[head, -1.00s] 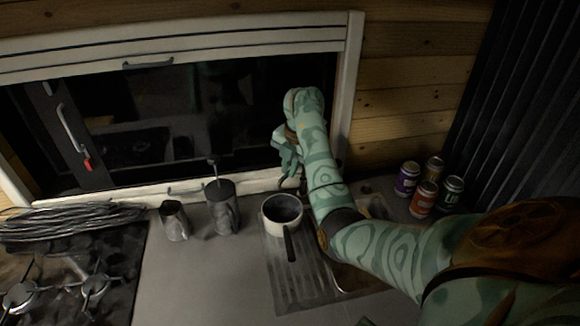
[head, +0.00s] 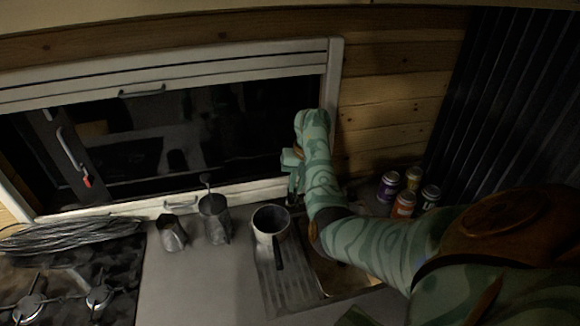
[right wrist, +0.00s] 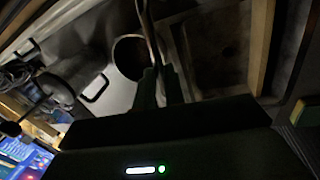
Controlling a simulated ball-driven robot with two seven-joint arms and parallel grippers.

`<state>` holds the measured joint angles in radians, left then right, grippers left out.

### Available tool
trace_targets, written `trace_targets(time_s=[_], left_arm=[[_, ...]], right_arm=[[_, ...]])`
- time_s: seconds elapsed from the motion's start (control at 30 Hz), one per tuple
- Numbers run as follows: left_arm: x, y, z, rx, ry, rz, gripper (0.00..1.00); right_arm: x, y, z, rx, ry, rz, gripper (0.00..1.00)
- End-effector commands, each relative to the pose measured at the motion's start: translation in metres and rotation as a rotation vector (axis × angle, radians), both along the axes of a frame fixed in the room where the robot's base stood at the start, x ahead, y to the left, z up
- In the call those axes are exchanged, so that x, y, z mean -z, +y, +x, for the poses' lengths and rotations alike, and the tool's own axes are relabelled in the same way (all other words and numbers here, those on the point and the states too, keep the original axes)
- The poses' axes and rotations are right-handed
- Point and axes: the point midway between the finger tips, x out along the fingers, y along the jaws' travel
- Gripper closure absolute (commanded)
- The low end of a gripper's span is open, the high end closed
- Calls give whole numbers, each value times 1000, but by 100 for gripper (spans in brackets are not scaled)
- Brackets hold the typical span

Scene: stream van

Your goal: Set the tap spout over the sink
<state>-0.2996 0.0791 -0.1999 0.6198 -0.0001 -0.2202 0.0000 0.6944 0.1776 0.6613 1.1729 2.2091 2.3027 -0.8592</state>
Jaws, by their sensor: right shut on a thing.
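My right gripper (head: 292,180) reaches down behind the sink, near the window frame, and my forearm covers much of it. In the right wrist view its two fingers (right wrist: 160,88) are shut on the tap spout (right wrist: 149,32), a slim metal bar running up from between them. In the head view the tap is mostly hidden by my arm. The sink (head: 338,283) is partly covered by my arm; its basin (right wrist: 215,50) shows right of the spout in the wrist view. My left gripper is not in view.
A white pot (head: 270,228) with a dark handle stands on the ridged drainer (head: 283,290). A moka pot (head: 172,232) and a metal press (head: 214,220) stand to its left. Several cans (head: 403,205) stand right of the sink. Coiled cable (head: 65,235) lies by the hob (head: 75,295).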

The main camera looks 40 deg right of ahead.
Motion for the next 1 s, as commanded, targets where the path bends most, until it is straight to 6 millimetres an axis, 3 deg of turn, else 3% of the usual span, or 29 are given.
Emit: trace_targets(time_s=[0.1,0.4,1.0], left_arm=[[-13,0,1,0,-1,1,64],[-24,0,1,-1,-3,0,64],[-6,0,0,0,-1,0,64]], right_arm=[[-4,-9,-5,-106,0,2,100],[-2,-32,-12,-391,-2,2,100],[1,-70,-9,-844,-3,-1,100]])
